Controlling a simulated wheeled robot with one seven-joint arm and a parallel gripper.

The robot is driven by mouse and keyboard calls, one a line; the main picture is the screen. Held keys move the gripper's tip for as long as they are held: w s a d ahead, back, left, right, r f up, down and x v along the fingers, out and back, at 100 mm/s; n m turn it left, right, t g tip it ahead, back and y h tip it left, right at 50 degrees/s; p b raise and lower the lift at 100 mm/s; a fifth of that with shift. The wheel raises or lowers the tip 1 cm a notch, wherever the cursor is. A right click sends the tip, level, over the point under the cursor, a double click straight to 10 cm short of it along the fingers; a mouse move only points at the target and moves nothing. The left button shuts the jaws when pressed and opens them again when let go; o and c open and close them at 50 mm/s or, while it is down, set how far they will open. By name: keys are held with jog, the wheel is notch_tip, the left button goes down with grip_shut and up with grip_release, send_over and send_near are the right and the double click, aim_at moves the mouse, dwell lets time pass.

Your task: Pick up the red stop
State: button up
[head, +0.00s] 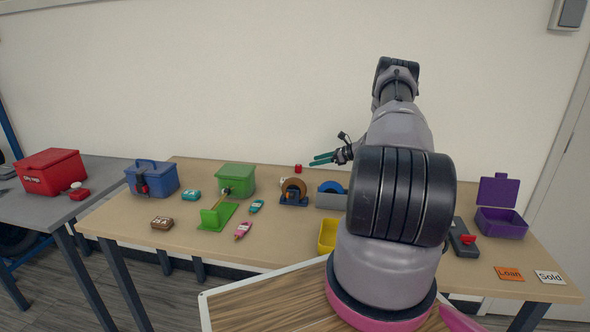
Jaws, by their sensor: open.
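A small red cylinder-like piece (298,169) stands at the back of the wooden table, near the wall. It is the likeliest red stop, but it is too small to tell its exact shape. My arm hides part of the table's right half.
A blue toolbox (152,180) is further left. A yellow bin (327,236) is in front. A purple box (500,223) is right.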

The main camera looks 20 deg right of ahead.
aim_at(298, 165)
jog(key=x, duration=0.4)
jog(key=shift+w+a+f, duration=0.15)
jog(key=shift+a, duration=0.1)
jog(key=x, duration=0.5)
jog(key=shift+s+f, duration=0.2)
jog(key=shift+a, duration=0.1)
grip_shut()
